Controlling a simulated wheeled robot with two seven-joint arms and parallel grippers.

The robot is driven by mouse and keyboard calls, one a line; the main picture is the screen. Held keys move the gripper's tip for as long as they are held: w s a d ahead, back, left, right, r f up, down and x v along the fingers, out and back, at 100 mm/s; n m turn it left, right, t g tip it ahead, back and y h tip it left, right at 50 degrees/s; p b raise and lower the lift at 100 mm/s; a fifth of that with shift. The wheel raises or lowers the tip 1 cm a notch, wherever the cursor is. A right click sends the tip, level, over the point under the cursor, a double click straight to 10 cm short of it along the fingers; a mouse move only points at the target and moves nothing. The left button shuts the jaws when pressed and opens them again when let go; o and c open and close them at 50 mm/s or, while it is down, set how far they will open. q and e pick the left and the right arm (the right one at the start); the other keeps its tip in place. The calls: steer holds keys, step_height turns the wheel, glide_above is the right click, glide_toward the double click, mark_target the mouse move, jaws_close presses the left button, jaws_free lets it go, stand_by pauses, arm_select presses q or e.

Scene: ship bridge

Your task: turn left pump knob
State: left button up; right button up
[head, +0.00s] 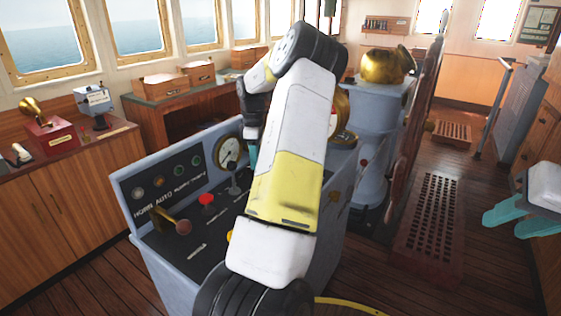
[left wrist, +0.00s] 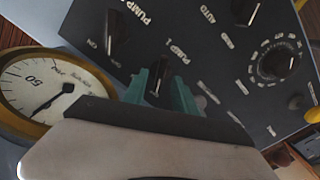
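In the left wrist view, a dark pump knob (left wrist: 160,76) sits on the black panel beside a label that seems to read PUMP L or PUMP 1. The teal fingers of my left gripper (left wrist: 161,92) are apart, one on each side of this knob. I cannot tell whether they touch it. A second dark knob (left wrist: 116,37) with a PUMP label is at the upper left. In the head view my left gripper (head: 251,155) is at the console by the gauge, mostly hidden by my arm. My right gripper (head: 520,220) is open and empty at the right edge.
The grey console (head: 165,262) carries a brass-rimmed gauge (head: 229,152), a red button (head: 207,199) and a lever (head: 183,227). The gauge also shows in the left wrist view (left wrist: 40,90). A round dial (left wrist: 278,63) is to the right there. A ship's wheel (head: 418,120) stands behind the console.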

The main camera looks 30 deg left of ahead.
arm_select(q)
steer(key=shift+f, duration=1.5)
jaws_close()
steer(key=m, duration=0.5)
steer(key=shift+m, duration=0.3)
steer(key=m, duration=0.6)
steer(key=shift+m, duration=0.3)
